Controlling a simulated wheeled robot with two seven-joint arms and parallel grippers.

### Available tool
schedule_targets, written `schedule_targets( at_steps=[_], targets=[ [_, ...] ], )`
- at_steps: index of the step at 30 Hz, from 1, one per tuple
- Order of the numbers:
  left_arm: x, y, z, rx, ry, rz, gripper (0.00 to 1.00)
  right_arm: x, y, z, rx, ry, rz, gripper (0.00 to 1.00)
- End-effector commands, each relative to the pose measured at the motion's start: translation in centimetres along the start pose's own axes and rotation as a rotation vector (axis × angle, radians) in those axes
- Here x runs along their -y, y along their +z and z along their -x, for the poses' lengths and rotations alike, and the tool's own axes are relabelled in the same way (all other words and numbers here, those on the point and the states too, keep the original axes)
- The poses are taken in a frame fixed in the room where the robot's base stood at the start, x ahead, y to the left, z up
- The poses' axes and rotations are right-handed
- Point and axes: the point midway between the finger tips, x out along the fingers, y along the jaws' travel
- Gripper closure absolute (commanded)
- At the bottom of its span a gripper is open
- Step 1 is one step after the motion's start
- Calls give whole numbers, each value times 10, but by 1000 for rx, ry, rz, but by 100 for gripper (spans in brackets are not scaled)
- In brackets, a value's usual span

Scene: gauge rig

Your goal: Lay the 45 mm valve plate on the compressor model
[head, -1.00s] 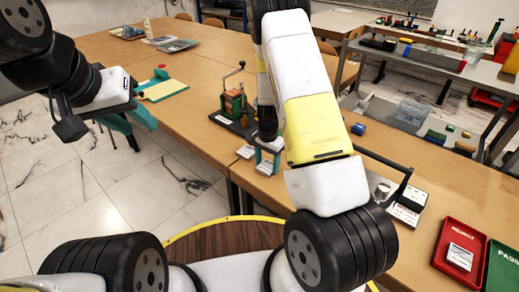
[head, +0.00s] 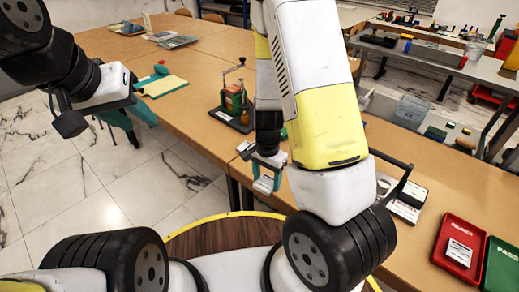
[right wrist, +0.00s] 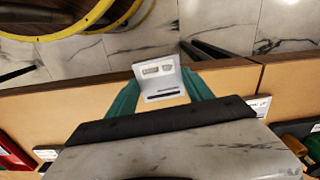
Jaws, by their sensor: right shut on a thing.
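The compressor model (head: 233,104), green and red-brown with a lever on top, stands on a dark base near the table's front edge. My right gripper (head: 266,182) is in front of it and to the right, by the table edge. It is shut on a pale grey valve plate (right wrist: 160,77), which shows two light slots and a dark bar and looks tilted in the right wrist view. I cannot read the plate's size. The gripper's teal fingers (right wrist: 160,92) lie at either side of it. My left gripper (head: 140,128) is open and empty, away to the left.
A white card (head: 243,147) lies just before the compressor model. A red reject tray (head: 458,250) and a green pass tray (head: 502,265) are at the right. A grey device with a black handle (head: 400,195) stands behind my right arm.

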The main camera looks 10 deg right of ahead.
Motion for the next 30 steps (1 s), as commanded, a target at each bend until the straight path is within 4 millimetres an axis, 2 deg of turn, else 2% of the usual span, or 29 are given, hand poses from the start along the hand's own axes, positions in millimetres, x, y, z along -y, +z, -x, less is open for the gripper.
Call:
schedule_targets(
  at_steps=[3, 8, 11, 16, 21, 25, 30],
  targets=[
    [0, 0, 0, 0, 0, 0, 64, -7, 11, 1, 0, 0, 1, 88],
    [0, 0, 0, 0, 0, 0, 64, -8, 14, 3, -1, -3, 18, 88],
    [0, 0, 0, 0, 0, 0, 64, 1, 4, 9, -1, -9, 103, 88],
    [0, 0, 0, 0, 0, 0, 64, 26, -30, 30, -1, -15, 388, 88],
    [0, 0, 0, 0, 0, 0, 64, 42, -60, 53, -2, -9, 654, 88],
    [0, 0, 0, 0, 0, 0, 64, 47, -73, 64, -3, -3, 771, 88],
    [0, 0, 0, 0, 0, 0, 64, 47, -77, 68, 0, -1, 812, 88]
  ],
)
